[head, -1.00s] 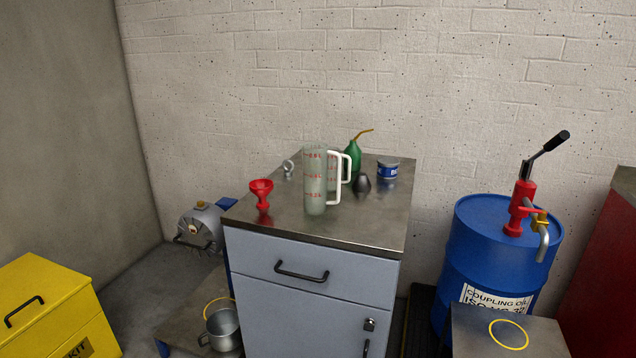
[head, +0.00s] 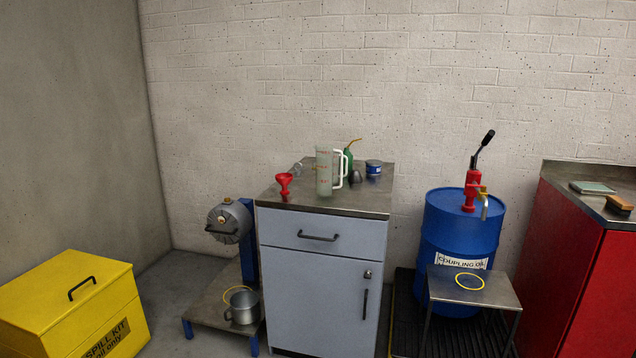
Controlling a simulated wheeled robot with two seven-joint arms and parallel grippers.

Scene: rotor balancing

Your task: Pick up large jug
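A tall translucent jug (head: 325,172) with red markings and a white handle on its right side stands upright on the metal top of the grey-blue cabinet (head: 330,203). A second jug seems to stand close behind it, but the overlap hides most of it. Neither of my grippers shows in the head view, and nothing is touching the jug.
A red funnel (head: 284,182) stands left of the jug. A green oil can (head: 348,158), a dark pear-shaped item (head: 355,177) and a blue tin (head: 374,168) stand right. A blue drum (head: 461,235) with a red pump and a low metal stand (head: 495,290) are right of the cabinet.

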